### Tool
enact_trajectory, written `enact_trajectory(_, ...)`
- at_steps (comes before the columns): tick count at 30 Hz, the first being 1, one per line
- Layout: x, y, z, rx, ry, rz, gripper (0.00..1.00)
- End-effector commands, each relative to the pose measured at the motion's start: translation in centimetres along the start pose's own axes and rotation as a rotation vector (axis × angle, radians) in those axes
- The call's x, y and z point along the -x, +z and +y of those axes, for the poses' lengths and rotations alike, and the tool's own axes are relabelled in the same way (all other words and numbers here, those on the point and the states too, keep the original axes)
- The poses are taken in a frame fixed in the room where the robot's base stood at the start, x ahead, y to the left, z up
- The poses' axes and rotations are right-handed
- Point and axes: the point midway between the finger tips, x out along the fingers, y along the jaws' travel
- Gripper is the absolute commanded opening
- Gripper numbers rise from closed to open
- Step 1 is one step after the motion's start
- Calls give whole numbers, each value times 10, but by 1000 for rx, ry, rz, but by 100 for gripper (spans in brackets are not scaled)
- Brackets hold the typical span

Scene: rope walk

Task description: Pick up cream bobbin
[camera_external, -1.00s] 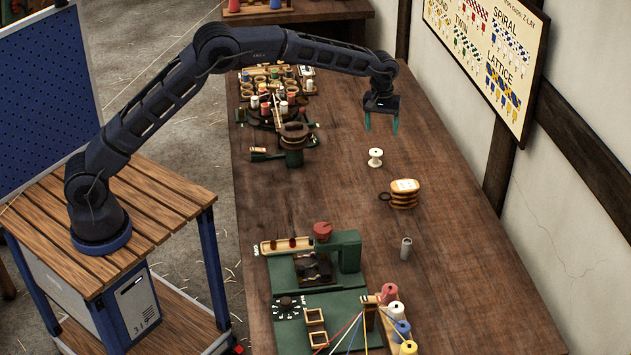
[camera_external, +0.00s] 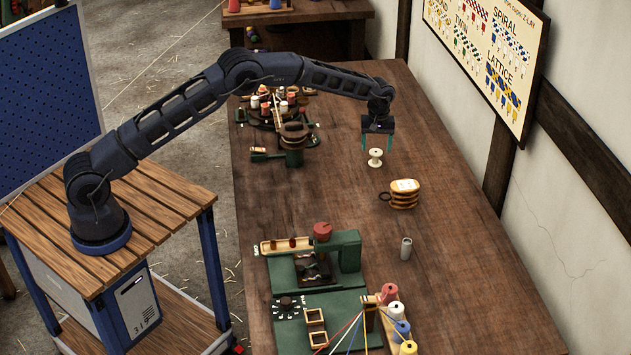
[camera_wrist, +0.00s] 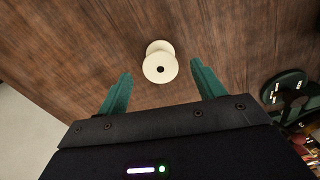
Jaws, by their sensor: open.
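The cream bobbin (camera_external: 375,158) stands upright on the wooden table, a small spool with wide flanges and a dark centre hole. In the wrist view the bobbin (camera_wrist: 160,66) lies just beyond the fingertips, nearly centred between them. My gripper (camera_external: 377,147) points down just above and around the bobbin's near space in the external view; its teal fingers are spread and hold nothing. In the wrist view my gripper (camera_wrist: 158,80) is open too, with a finger on each side. I cannot tell the exact height gap.
A striped mug-like object (camera_external: 404,199) and a grey cylinder (camera_external: 406,249) stand nearer the camera. A green machine (camera_external: 300,272) with coloured spools (camera_external: 401,329) fills the front. A dark bobbin stand (camera_external: 292,137) is left of the gripper. Bare table surrounds the bobbin.

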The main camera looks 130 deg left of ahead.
Motion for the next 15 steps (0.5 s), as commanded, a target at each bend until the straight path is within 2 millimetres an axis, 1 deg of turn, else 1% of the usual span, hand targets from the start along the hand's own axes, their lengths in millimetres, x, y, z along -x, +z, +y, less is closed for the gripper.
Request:
enact_trajectory(5, -10, 0, 0, 0, 0, 0, 68)
enact_trajectory(8, -21, -1, 0, -1, -1, -1, 68)
enact_trajectory(12, -42, -2, -1, -1, -1, -1, 68)
enact_trajectory(15, -51, -2, 0, -1, 0, 0, 68)
